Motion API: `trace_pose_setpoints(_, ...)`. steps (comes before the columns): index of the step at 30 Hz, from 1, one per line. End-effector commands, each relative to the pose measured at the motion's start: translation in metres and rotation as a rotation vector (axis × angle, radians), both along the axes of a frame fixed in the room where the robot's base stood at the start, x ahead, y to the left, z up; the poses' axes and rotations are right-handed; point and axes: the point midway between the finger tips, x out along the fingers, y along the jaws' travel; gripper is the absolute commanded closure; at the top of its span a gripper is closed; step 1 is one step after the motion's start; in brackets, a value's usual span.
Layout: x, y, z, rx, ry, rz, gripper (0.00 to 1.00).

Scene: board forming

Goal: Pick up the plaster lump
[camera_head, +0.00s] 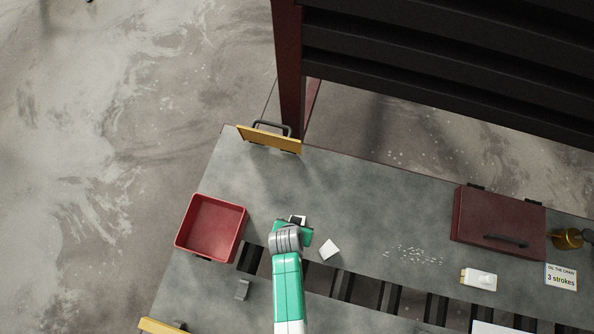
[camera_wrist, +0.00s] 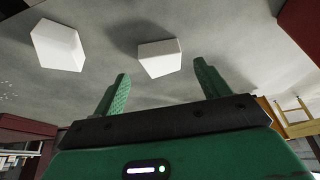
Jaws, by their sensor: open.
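Two white angular lumps lie on the grey table, and I cannot tell by looks which one is the plaster lump. One white lump (camera_wrist: 160,57) lies just beyond and between my fingertips in the wrist view; in the head view it is mostly hidden by my gripper (camera_head: 294,227), with a white bit (camera_head: 298,219) showing. The other white lump (camera_head: 329,250) lies to the right of my gripper; it shows at upper left in the wrist view (camera_wrist: 56,46). My gripper (camera_wrist: 161,76) is open, with nothing between its fingers.
A red tray (camera_head: 240,236) stands left of my gripper. A slatted conveyor (camera_head: 341,286) runs along the near side. White crumbs (camera_head: 414,254), a white container (camera_head: 478,279), a dark red box (camera_head: 497,222) and a sign (camera_head: 561,277) are to the right. A yellow handled board (camera_head: 268,139) stands behind.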

Motion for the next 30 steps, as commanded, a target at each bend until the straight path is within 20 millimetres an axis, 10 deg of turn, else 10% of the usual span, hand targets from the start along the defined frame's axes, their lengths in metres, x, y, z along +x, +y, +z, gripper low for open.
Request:
trace_pose_setpoints(14, 0.016, -0.002, -0.032, -0.001, -0.002, 0.001, 0.25)
trace_pose_setpoints(21, 0.016, -0.002, -0.031, -0.001, -0.001, 0.001, 0.72)
trace_pose_setpoints(30, 0.016, -0.002, -0.029, -0.001, -0.002, 0.001, 0.73)
